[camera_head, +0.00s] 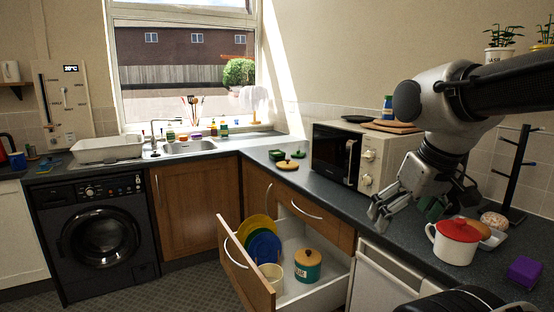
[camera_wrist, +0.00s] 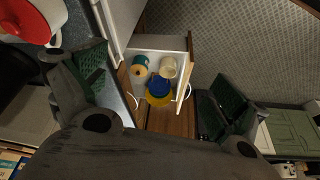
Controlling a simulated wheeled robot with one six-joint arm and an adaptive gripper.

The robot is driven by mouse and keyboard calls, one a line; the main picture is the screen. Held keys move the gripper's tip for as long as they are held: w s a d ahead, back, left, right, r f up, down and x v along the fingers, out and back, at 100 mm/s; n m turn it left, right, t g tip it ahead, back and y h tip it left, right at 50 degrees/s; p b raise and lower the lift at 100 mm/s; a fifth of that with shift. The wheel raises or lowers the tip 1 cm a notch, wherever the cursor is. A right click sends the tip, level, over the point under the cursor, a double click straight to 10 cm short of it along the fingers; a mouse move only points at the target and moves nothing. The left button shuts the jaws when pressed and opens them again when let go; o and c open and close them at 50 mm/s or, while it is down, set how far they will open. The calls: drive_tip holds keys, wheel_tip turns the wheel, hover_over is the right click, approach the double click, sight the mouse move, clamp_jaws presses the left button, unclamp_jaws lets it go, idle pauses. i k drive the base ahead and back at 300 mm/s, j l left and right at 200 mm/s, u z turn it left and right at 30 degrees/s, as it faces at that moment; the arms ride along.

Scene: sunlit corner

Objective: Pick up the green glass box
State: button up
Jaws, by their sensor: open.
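A small green box (camera_head: 276,155) sits on the counter left of the microwave, and looks like the green glass box. It is small in the head view, and I cannot make it out in the wrist view. My gripper (camera_head: 405,211) is open and empty, over the counter edge right of the microwave, well apart from the box. In the wrist view my gripper (camera_wrist: 160,90) has its fingers spread wide, with the open drawer seen between them.
A green round item (camera_head: 298,154) and a wooden-lidded dish (camera_head: 287,165) are near the box. The microwave (camera_head: 336,153) stands between box and gripper. A red-lidded white pot (camera_head: 454,246) is close right of my gripper. An open drawer (camera_head: 244,274) holding plates and canisters juts out below.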

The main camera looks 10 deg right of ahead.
sight(277, 155)
drive_tip(key=i+j+u, duration=0.6)
drive_tip(key=i+u, duration=0.35)
drive_tip(key=i+j, duration=0.15)
drive_tip(key=i, duration=1.05)
drive_tip(key=i+j+z, duration=0.1)
drive_tip(key=i+z, duration=0.25)
drive_tip(key=i+j+z, duration=0.2)
drive_tip(key=z, duration=0.15)
drive_tip(key=i+j+z, duration=0.5)
drive_tip(key=i+z, duration=0.25)
drive_tip(key=i+j+z, duration=0.2)
drive_tip(key=z, duration=0.2)
drive_tip(key=i+j+z, duration=0.2)
drive_tip(key=j+z, duration=0.25)
drive_tip(key=i+j+z, duration=0.2)
drive_tip(key=z, duration=0.2)
